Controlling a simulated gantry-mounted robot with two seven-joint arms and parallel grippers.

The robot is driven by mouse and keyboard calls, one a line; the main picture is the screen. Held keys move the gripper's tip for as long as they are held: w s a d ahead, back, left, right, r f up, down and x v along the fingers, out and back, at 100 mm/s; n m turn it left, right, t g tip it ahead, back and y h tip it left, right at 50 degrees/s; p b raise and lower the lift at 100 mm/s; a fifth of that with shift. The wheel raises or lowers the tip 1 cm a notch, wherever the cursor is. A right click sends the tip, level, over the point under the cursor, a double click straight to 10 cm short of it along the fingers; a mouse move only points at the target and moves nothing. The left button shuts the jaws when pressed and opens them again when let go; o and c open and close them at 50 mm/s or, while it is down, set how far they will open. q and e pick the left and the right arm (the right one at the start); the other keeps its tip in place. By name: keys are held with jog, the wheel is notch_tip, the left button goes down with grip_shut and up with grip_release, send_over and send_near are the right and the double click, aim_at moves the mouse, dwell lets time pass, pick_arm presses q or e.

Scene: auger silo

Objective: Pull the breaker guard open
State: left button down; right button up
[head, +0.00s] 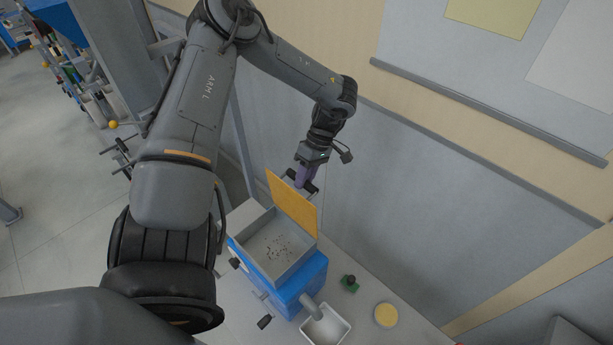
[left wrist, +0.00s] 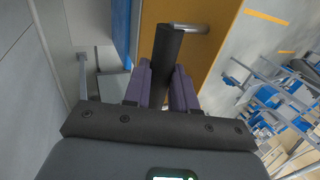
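The breaker guard (head: 293,207) is a flat yellow-orange panel standing raised at the back edge of an open grey hopper (head: 247,245) on a blue machine (head: 313,274). In the left wrist view the guard (left wrist: 200,60) fills the upper middle, with a dark bar handle (left wrist: 166,50) on a metal bracket. My right gripper is not in view.
Dark specks lie in the hopper. A white tray (head: 343,332) sits under the machine's spout (head: 312,305). A green-and-black knob (head: 350,284) and a round yellow disc (head: 386,315) are on the bench to the right. A grey wall (head: 400,200) stands behind.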

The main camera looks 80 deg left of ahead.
pick_arm(q)
jog(key=shift+w+a+f, duration=0.15)
jog(key=shift+a+f, duration=0.1)
jog(key=shift+f, duration=0.2)
jog(key=c, duration=0.9)
grip_release()
jog(key=shift+s+d+f, duration=0.1)
jog(key=shift+s+d, duration=0.1)
jog(key=shift+d, duration=0.1)
jog(key=b+v, duration=0.1)
jog(key=v, duration=1)
jog(key=shift+w+a, duration=0.1)
jog(key=shift+w, duration=0.05)
